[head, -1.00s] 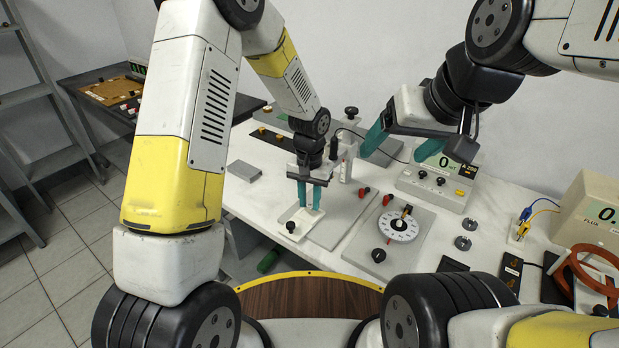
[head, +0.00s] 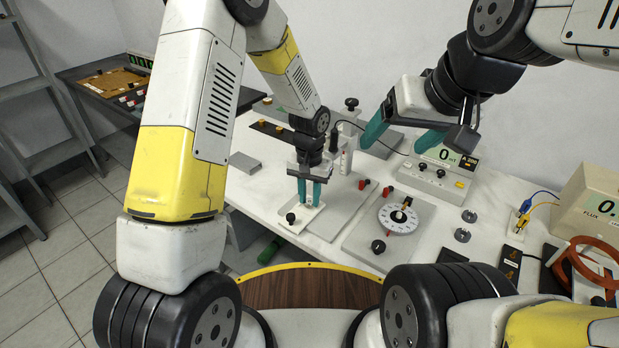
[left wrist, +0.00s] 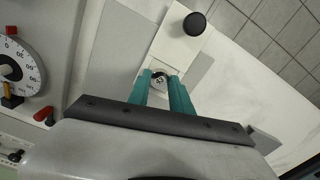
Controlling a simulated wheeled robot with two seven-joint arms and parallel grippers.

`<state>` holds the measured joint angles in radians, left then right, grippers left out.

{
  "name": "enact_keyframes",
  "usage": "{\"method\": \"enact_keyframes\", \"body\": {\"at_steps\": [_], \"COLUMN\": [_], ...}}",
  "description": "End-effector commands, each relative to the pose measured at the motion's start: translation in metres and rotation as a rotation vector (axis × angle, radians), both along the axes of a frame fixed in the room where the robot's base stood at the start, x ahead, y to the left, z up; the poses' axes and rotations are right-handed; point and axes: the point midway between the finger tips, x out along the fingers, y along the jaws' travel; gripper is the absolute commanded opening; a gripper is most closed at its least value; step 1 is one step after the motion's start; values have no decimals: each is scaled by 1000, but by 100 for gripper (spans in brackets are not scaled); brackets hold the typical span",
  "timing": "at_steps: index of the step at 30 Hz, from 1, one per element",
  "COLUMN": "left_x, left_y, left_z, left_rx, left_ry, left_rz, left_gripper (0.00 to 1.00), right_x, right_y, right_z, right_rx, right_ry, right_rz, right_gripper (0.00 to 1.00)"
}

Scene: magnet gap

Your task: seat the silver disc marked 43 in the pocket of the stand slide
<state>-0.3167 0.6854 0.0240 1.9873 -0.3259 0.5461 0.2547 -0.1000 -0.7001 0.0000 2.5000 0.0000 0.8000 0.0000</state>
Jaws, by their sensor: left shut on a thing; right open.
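The silver disc marked 43 (left wrist: 159,78) shows between the teal fingertips of my left gripper (left wrist: 165,82) in the left wrist view. My left gripper (head: 309,202) is shut on the disc and points down over the stand slide. The stand slide (head: 290,226) is a pale plate with a black knob (head: 290,218) at its near end; the knob also shows in the left wrist view (left wrist: 194,23). The fingers and disc cover the pocket, so I cannot tell whether the disc rests in it. My right gripper (head: 394,137) is open and empty, raised above the bench.
A grey plate with a numbered dial (head: 398,218) lies right of the slide. A meter box (head: 437,178) stands behind the dial. A grey block (head: 245,163) sits left. Clear bench lies between block and slide.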

Motion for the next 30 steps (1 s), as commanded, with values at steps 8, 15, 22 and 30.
{"method": "enact_keyframes", "body": {"at_steps": [8,15,22,30], "left_x": [0,0,0,0], "left_y": [0,0,0,0], "left_z": [-2,-4,-4,-4], "left_rx": [0,0,0,0], "left_ry": [0,0,0,0], "left_rz": [0,0,0,0], "left_gripper": [0,0,51,31], "right_x": [0,0,0,0], "right_y": [0,0,0,0], "right_z": [0,0,0,0], "right_rx": [0,0,0,0], "right_ry": [0,0,0,0], "right_rz": [0,0,0,0], "right_gripper": [80,80,80,80]}}
